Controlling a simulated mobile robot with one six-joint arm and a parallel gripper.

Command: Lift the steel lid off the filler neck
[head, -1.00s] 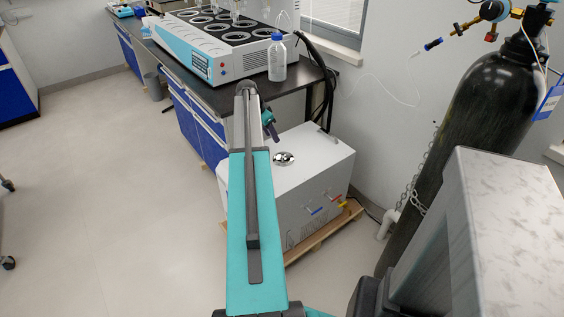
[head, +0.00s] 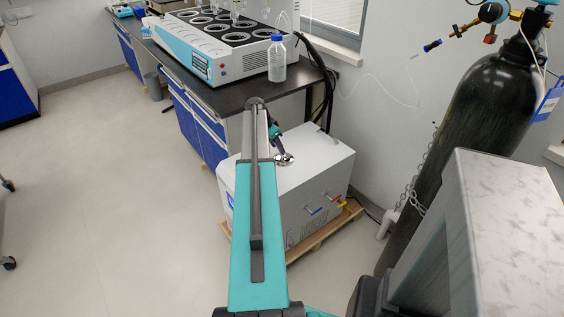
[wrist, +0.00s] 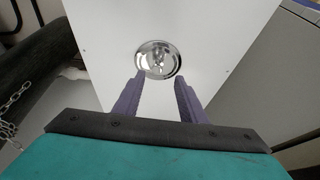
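The round, shiny steel lid (wrist: 158,60) sits on the white top of the chiller box (wrist: 110,25). In the head view the lid (head: 285,159) shows on the box (head: 318,165), just right of my arm. My gripper (wrist: 159,82) is open, its two purple fingers apart with nothing between them. In the wrist view the fingertips lie just below the lid's near edge, on either side of its middle. In the head view my gripper (head: 280,152) is right by the lid, partly hidden by my arm. The filler neck is hidden under the lid.
The box stands on a wooden pallet (head: 316,236) beside a dark bench (head: 222,96) holding a multi-place distiller (head: 215,50) and a blue-capped bottle (head: 277,62). A chained black gas cylinder (head: 480,115) stands to the right.

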